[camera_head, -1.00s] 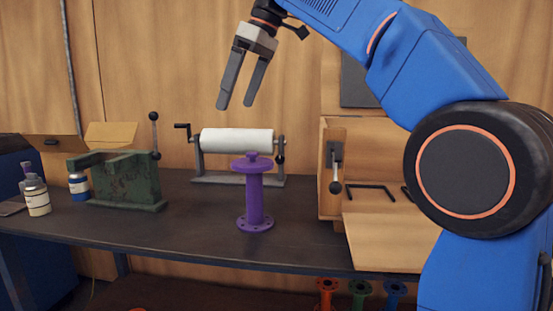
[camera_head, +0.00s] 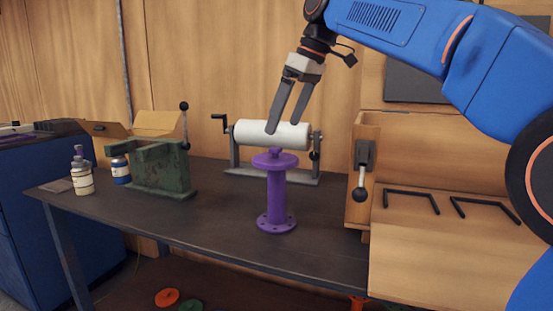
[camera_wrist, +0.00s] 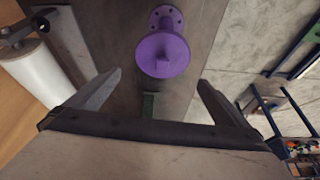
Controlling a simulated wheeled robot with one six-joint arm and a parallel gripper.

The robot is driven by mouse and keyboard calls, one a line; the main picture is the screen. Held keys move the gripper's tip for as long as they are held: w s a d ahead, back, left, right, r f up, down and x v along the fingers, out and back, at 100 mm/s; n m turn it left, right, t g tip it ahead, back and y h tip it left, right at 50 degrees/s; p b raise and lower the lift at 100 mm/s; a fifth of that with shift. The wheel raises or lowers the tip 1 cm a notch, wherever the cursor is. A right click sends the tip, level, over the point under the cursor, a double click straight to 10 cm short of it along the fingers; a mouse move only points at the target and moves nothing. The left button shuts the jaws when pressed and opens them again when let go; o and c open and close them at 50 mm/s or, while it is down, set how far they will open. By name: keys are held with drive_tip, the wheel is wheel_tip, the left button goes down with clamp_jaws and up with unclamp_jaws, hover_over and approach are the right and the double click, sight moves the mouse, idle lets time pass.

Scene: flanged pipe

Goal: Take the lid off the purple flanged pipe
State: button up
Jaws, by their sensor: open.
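The purple flanged pipe (camera_head: 277,200) stands upright on the dark workbench, its round base flange flat on the top. A purple lid (camera_head: 275,159) with a small knob sits on its upper end. My gripper (camera_head: 285,122) is open and empty, above the lid and pointing down, with clear space between the fingertips and the knob. In the wrist view the lid (camera_wrist: 163,55) shows from above, beyond my open fingers (camera_wrist: 160,82) and roughly midway between them; it hides most of the pipe.
A white roll on a stand (camera_head: 262,134) is behind the pipe. A green metal block with a lever (camera_head: 162,168) and bottles (camera_head: 82,177) are to the left. A wooden box with a lever (camera_head: 362,175) is to the right. The bench (camera_head: 225,225) around the pipe is clear.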

sight(276, 148)
drive_tip(key=x, duration=0.3)
drive_tip(key=shift+a+f, duration=0.1)
drive_tip(key=shift+f, duration=0.05)
drive_tip(key=shift+s+x, duration=0.1)
drive_tip(key=shift+x, duration=1.2)
drive_tip(key=shift+s+x, duration=0.15)
drive_tip(key=shift+x, duration=1.15)
drive_tip(key=shift+f, duration=0.15)
drive_tip(key=shift+c, duration=0.3)
drive_tip(key=shift+d, duration=0.2)
drive_tip(key=c, duration=0.7)
